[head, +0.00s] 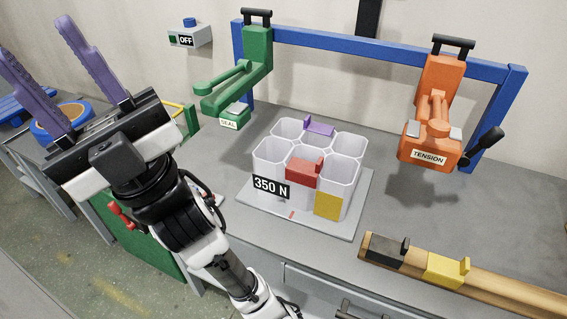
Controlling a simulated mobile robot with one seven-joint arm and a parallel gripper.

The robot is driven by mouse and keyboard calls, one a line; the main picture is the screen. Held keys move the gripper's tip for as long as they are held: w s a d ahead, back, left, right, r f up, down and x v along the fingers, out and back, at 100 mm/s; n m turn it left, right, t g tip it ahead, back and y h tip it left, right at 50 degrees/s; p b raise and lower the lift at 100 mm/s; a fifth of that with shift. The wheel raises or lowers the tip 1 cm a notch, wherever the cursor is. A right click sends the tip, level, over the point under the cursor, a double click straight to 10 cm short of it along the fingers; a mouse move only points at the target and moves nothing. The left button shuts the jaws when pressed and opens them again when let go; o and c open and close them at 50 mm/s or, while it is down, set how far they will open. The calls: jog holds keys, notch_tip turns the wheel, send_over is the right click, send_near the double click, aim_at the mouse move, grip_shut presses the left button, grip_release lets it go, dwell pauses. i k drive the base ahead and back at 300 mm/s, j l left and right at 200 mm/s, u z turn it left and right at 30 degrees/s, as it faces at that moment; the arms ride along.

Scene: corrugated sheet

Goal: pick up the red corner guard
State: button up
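The red corner guard (303,172) sits on the front upper edge of a white bundle of open hexagonal tubes (270,151), with a small upright tab at its right. The bundle stands on a pale square plate (355,205) and carries a "350 N" label. My gripper (36,40) is at the far left of the head view, well apart from the red guard. Its two purple fingers point up and stand wide apart, with nothing between them. Part of the red guard's underside and back cannot be seen.
A purple guard (319,127) and a yellow piece (328,206) are also on the bundle. A green SEAL tool (240,80) and an orange TENSION tool (437,105) hang from a blue frame (345,43). A wooden rail (510,288) holds black (385,250) and yellow (445,270) guards.

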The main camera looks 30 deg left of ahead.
aim_at(305, 172)
jog(key=j, duration=1.1)
jog(key=i+j, duration=0.4)
jog(key=j, duration=0.2)
